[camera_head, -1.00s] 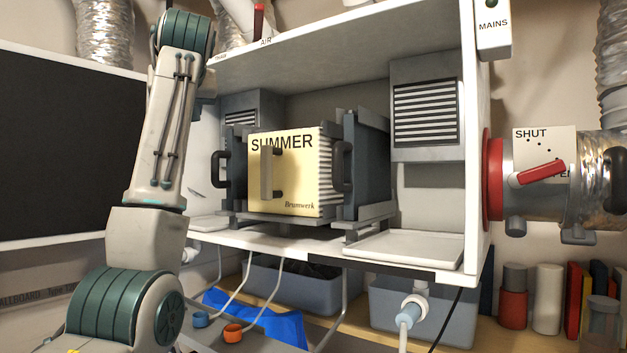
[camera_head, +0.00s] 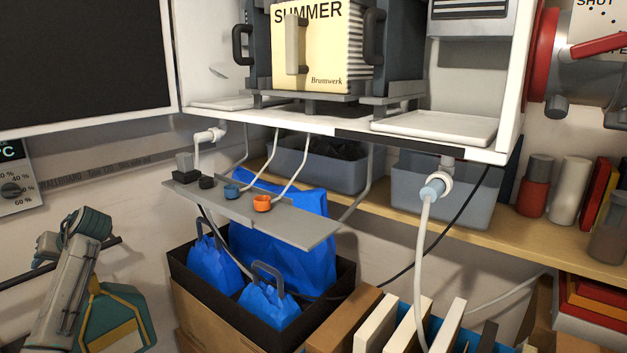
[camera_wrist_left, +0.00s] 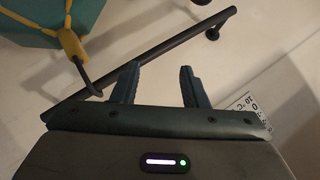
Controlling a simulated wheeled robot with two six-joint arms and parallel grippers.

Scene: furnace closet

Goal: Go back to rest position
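My left arm is at the lower left of the head view, in front of the wall and partly over a teal and yellow thing (camera_head: 118,322). Its fingertips do not show clearly there. In the left wrist view my left gripper (camera_wrist_left: 157,78) has its two fingers apart with nothing between them. A dark rail (camera_wrist_left: 170,52) runs behind the fingers, and a teal thing with a yellow cord (camera_wrist_left: 70,40) is at the upper left. I cannot tell whether a finger touches the rail. My right gripper does not show.
The cabinet holds a filter box marked SUMMER (camera_head: 325,50). Below it are a grey shelf (camera_head: 300,228) with blue and orange caps, a dark crate (camera_head: 338,283) with blue bags, and a white hose (camera_head: 424,260). A wall meter (camera_head: 14,185) is at the left.

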